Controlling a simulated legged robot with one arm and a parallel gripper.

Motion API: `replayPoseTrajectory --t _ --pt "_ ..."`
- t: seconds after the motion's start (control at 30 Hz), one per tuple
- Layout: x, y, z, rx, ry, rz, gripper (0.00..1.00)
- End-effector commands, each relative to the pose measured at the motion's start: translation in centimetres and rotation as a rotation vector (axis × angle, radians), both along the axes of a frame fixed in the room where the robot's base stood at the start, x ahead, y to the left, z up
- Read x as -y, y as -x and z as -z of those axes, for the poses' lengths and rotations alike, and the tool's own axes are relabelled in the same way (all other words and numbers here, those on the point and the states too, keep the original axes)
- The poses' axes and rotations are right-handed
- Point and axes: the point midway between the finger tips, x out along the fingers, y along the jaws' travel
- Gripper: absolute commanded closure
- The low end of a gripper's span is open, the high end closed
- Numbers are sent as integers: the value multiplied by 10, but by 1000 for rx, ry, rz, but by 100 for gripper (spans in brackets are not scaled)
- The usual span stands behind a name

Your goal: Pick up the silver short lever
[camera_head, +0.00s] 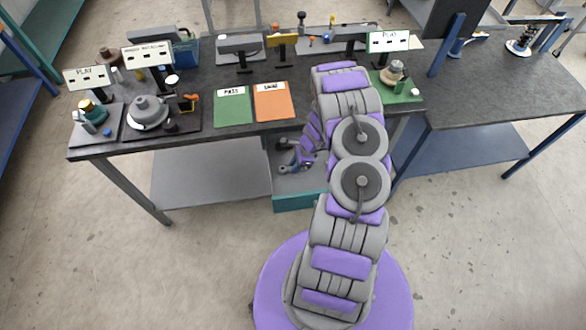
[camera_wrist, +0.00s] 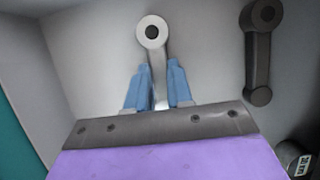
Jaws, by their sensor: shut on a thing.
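The silver short lever (camera_wrist: 158,60) is in the middle of the wrist view, with its round, holed end pointing away from my gripper. My gripper (camera_wrist: 157,78) has its blue fingers shut on the lever's shank, one on each side. The lever's near end is hidden between the fingers and behind the gripper body. In the head view my arm reaches down in front of the workbench to a teal-fronted bin (camera_head: 300,201) below the tabletop; the silver lever is not clear there.
A dark grey lever (camera_wrist: 259,62) lies to the right in the bin, apart from my gripper. A dark cylinder with a white label (camera_wrist: 298,161) is at lower right. Pale bin walls stand close at left. The workbench top (camera_head: 200,95) overhangs behind.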

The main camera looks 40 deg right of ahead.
Motion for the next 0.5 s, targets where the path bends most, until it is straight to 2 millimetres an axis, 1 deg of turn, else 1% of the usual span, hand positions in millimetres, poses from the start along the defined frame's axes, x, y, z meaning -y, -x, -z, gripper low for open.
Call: replayPoseTrajectory --t 0.03,0.07,0.1,0.5 --pt "-1 0 1 -1 -2 -1 97" --pt "-1 0 1 -1 -2 -1 100" --pt "-1 0 1 -1 -2 -1 100" --pt "-1 0 -1 -1 -3 -1 100"
